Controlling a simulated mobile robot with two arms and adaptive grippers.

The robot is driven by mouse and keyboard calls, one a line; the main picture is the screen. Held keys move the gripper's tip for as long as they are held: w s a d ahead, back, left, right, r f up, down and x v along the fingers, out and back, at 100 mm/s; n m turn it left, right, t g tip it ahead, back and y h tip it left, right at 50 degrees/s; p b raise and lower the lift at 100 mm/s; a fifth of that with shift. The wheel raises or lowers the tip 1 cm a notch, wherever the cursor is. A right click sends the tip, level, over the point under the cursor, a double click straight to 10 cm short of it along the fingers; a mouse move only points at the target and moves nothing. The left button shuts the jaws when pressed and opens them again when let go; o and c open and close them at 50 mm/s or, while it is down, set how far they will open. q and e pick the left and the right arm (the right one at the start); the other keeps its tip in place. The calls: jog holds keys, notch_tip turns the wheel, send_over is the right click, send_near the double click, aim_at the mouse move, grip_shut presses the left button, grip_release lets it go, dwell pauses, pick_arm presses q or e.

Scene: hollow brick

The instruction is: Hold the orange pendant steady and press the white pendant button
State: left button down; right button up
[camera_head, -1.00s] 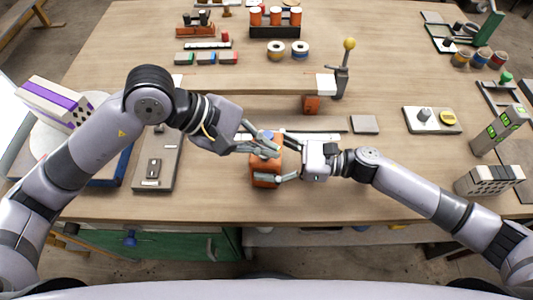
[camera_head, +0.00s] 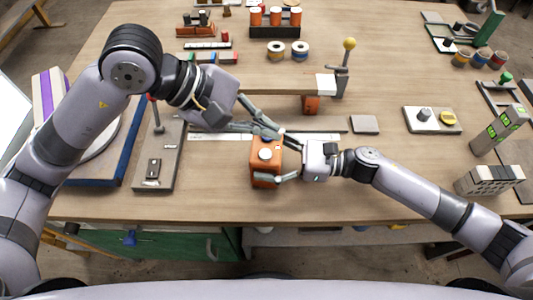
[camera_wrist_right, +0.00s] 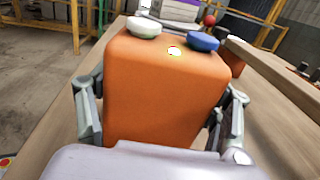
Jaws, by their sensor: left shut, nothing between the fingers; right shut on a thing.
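The orange pendant (camera_head: 265,174) stands at the table's front, a box with a white button (camera_head: 265,154) and a blue button (camera_head: 266,138) on top. My right gripper (camera_head: 284,159) is shut on it from the right, one finger on its far side and one on its near side. My left gripper (camera_head: 275,132) is shut and empty, its fingertips near the blue button, beyond the white one; contact cannot be told. In the right wrist view the pendant (camera_wrist_right: 165,95) fills the middle between the fingers, with the white button (camera_wrist_right: 144,27), blue button (camera_wrist_right: 203,41) and a small bright spot.
A raised wooden beam (camera_head: 270,84) crosses behind, with a yellow-knobbed lever (camera_head: 344,67) at its right end. A grey plate with a small switch (camera_head: 154,168) lies to the left. A grey panel with a yellow button (camera_head: 447,117) is on the right. The table in front is clear.

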jog(key=o, duration=1.5)
jog(key=shift+o, duration=0.2)
jog(key=d, duration=0.8)
jog(key=s+d, duration=0.1)
jog(key=d, duration=0.3)
jog(key=shift+s, duration=0.1)
